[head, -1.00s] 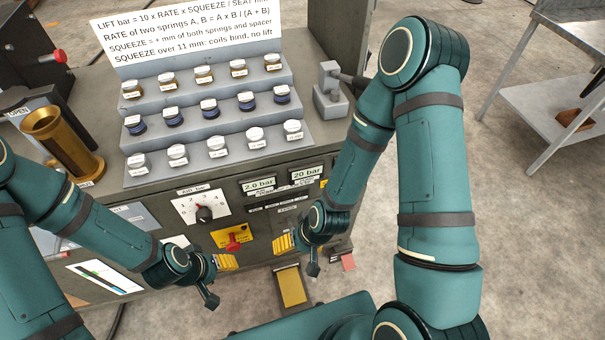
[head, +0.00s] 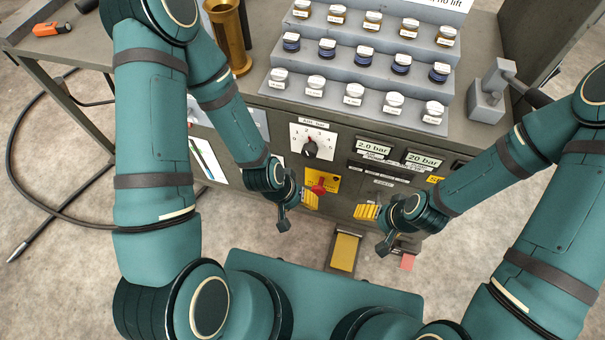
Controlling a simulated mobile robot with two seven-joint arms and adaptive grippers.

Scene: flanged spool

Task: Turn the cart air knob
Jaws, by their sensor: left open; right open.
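The cart air knob (head: 310,149) is a black dial on a white scale plate on the front panel of the cart. Its label above is small, and its pointer seems to be up and slightly left. My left gripper (head: 309,200), with yellow pads, is open and empty below the knob, close to a red handle (head: 319,187) on a yellow plate. I cannot tell whether it touches that handle. My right gripper (head: 366,212) is open and empty in front of the panel, to the right and lower, apart from the knob.
Displays reading 2.0 bar (head: 373,144) and 20 bar (head: 424,159) sit right of the knob. Stepped shelves with several small jars (head: 354,91) stand above. A brass cylinder (head: 229,38) stands at left. A yellow pedal (head: 344,252) is on the floor below.

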